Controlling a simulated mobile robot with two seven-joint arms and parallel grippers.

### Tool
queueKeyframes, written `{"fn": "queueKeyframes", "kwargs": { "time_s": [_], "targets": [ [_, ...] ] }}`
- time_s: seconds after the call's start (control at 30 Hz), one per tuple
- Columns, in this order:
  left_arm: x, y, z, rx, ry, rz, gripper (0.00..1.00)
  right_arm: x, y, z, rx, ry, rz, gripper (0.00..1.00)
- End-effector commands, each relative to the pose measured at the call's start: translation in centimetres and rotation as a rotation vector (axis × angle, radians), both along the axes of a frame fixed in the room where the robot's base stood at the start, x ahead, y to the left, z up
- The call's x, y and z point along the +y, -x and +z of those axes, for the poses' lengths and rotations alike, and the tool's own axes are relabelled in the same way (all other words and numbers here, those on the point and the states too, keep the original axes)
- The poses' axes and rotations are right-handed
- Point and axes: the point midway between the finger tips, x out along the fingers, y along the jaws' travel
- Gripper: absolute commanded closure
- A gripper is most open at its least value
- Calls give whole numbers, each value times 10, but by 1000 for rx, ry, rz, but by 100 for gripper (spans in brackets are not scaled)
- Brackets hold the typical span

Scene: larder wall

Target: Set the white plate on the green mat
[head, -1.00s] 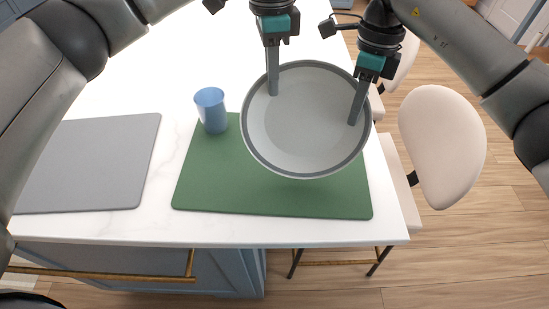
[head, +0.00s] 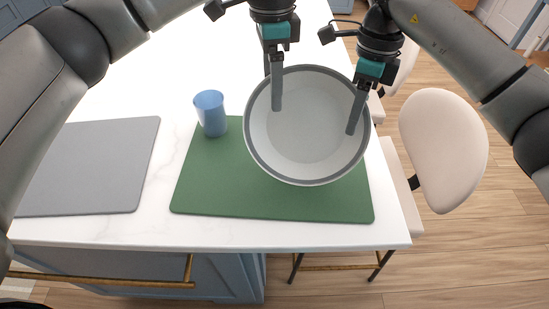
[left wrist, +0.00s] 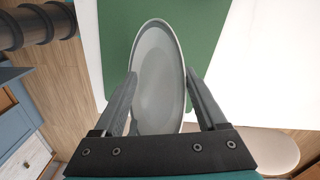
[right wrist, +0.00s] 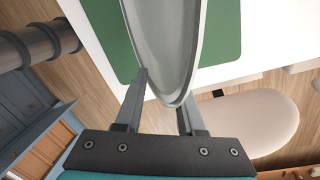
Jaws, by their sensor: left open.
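The white plate (head: 310,135) with a grey rim is off the table, tilted with its inner face toward the head camera, in front of the far right part of the green mat (head: 265,198). My left gripper (head: 276,106) is open, its fingers spread wide either side of the plate's far left rim, as the left wrist view (left wrist: 160,92) shows. My right gripper (head: 354,130) is at the plate's right rim. Its fingers are closer together and shut on the rim, one over the face and one behind in the right wrist view (right wrist: 163,95).
A blue cup (head: 211,113) stands upright at the mat's far left corner, left of the plate. A grey mat (head: 85,170) lies further left. The mat's front part is bare. A cream chair (head: 443,150) stands beyond the table's right edge.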

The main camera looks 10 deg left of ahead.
Motion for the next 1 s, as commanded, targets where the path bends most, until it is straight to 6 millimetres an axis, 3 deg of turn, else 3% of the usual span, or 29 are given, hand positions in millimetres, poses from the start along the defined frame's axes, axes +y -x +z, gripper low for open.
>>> {"fn": "queueKeyframes", "kwargs": {
  "time_s": [0.1, 0.47, 0.87, 1.0],
  "targets": [
    [0, 0, 0, 0, 0, 0, 12, 0, 0, 0, 1, 0, 0, 63],
    [0, -1, 8, -1, 0, 1, 12, 0, 0, 0, 1, 0, 0, 63],
    [1, -4, 92, -4, 3, 0, 12, 0, 0, 0, 0, 0, 1, 63],
    [1, -5, 107, -2, -1, -2, 12, 0, 0, 0, 0, 0, 1, 63]
  ]
}}
